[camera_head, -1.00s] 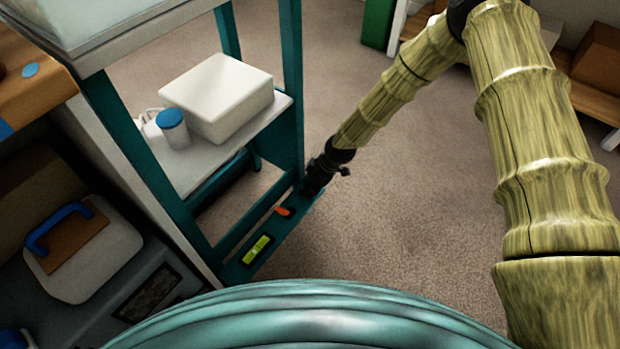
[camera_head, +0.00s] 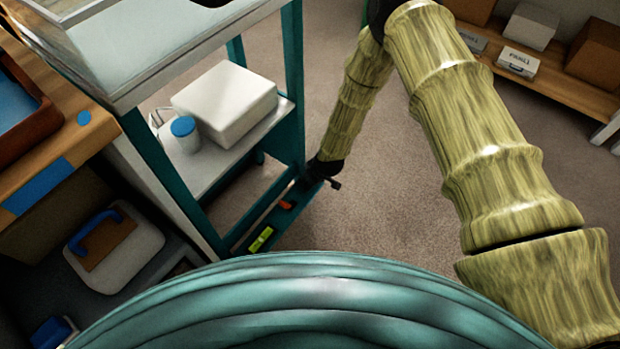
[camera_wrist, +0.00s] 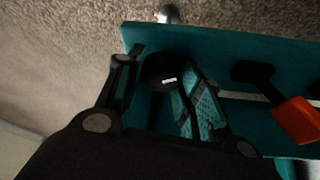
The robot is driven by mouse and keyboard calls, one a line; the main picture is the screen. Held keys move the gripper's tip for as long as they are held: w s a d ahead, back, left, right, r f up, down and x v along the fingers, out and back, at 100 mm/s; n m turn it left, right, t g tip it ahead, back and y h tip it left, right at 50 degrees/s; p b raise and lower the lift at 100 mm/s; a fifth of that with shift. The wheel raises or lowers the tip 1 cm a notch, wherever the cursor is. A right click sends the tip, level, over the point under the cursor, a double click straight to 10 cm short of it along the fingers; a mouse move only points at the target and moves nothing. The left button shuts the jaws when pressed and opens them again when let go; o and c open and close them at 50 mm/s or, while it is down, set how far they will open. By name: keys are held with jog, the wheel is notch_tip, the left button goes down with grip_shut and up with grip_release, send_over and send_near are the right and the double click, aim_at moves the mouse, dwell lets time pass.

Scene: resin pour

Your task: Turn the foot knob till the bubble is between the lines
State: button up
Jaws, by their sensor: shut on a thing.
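The foot knob (camera_wrist: 160,72) is dark and round with a short white mark. It sits at the edge of a teal plate in the wrist view. My gripper (camera_wrist: 158,82) has one finger on each side of it and is shut on it. In the head view my gripper (camera_head: 318,176) is at the far end of the stand's low teal bar (camera_head: 273,221), and the knob is hidden there. A yellow-green level vial (camera_head: 261,239) lies on the near end of that bar. Its bubble and lines are too small to tell apart.
An orange-tipped part (camera_wrist: 296,120) with a dark end lies close to the right finger. The teal stand (camera_head: 292,75) carries a shelf with a white box (camera_head: 226,103) and a blue-lidded jar (camera_head: 185,134). Carpet (camera_head: 395,200) right of the stand is clear.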

dwell(0.4)
jog(key=o, duration=0.7)
jog(key=shift+r, duration=0.1)
jog(key=v, duration=1.1)
jog(key=shift+r, duration=0.4)
jog(key=shift+s, duration=0.1)
